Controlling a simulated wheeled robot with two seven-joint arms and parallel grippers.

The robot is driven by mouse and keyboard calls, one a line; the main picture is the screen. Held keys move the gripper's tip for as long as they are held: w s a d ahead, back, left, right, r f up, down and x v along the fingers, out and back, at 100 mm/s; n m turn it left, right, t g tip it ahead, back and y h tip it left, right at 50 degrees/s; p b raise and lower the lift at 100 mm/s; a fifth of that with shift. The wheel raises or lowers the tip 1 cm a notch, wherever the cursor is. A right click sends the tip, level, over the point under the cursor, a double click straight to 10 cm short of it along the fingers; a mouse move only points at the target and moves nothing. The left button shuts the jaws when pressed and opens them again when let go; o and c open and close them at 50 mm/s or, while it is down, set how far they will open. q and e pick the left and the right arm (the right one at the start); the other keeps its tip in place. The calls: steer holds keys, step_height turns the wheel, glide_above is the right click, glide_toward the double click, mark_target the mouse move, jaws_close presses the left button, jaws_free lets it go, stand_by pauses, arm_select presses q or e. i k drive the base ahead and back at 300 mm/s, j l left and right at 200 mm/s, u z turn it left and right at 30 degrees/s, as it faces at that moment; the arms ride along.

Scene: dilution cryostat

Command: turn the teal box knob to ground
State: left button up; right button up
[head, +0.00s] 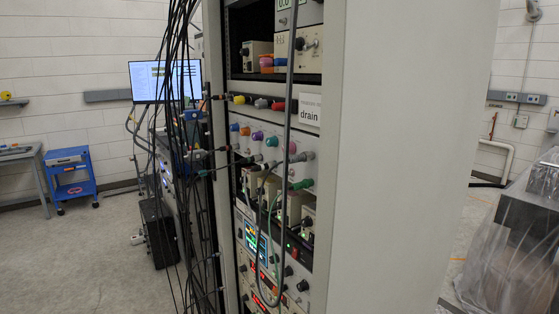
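A row of coloured knobs sits on a pale panel in the equipment rack in the head view. From left they include a blue knob (235,127), an orange knob (245,130), a purple knob (257,136), a teal-looking knob (272,141) and a pink knob (293,147). The teal-looking knob is small here, and I cannot read its pointer or any ground marking. A grey cable hangs close beside it. Neither of my grippers is in view.
A sign reading "drain" (310,110) hangs above the knobs. Black cables (178,130) hang left of the rack. A wide rack side panel (400,160) fills the right middle. A blue cart (72,180) stands far left, with clear floor (85,260) before it.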

mark_target(274, 141)
steer(key=i+j+z, duration=0.2)
steer(key=i+j, duration=0.6)
steer(key=i, duration=0.15)
